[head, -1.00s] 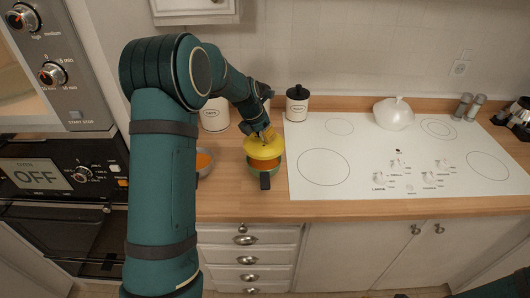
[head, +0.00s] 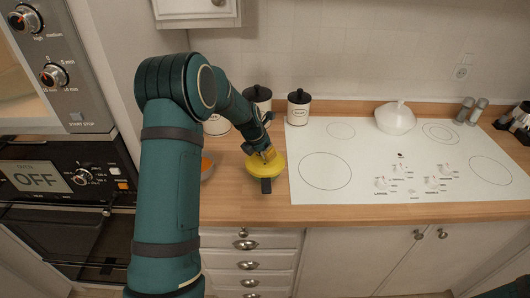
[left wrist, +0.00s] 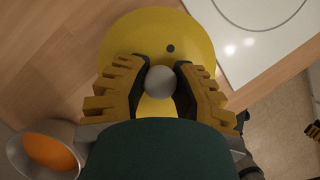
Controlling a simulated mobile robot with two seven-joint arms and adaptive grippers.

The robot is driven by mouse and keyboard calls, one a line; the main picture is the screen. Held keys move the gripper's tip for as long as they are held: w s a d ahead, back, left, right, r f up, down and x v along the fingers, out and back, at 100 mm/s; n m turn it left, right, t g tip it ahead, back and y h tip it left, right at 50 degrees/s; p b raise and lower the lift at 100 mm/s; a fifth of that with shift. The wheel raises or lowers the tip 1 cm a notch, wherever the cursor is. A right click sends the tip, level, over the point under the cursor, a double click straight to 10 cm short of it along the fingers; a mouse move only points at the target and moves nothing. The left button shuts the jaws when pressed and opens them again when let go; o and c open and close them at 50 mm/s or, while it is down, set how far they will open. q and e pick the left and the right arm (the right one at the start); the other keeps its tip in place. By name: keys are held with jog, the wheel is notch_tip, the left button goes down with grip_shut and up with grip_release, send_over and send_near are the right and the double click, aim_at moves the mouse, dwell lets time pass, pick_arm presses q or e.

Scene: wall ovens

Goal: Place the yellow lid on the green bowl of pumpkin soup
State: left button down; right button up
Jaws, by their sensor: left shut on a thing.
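My left gripper (head: 264,153) is shut on the round knob of the yellow lid (head: 272,174). In the left wrist view, the gripper's yellow fingers (left wrist: 160,82) flank the pale knob, and the lid (left wrist: 190,35) spreads out beyond them. I cannot tell whether the lid is fully seated on the rim. A yellow-and-black piece, apparently my right gripper (left wrist: 314,131), is cut off at the left wrist view's right edge.
A metal bowl of orange food (left wrist: 50,153) stands close to the lid on the wooden counter (head: 228,208). The white cooktop (head: 345,185) lies right of the lid. Canisters (head: 299,108) stand behind. A white lidded pot (head: 395,119) is on the cooktop's back.

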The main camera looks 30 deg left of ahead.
pick_arm(q)
jog(key=shift+f, duration=0.2)
jog(key=c, duration=0.8)
grip_release()
jog(key=shift+r, duration=0.1)
jog(key=shift+r, duration=0.35)
jog(key=p+v, duration=0.1)
jog(key=v, duration=1.1)
jog(key=shift+p, duration=0.3)
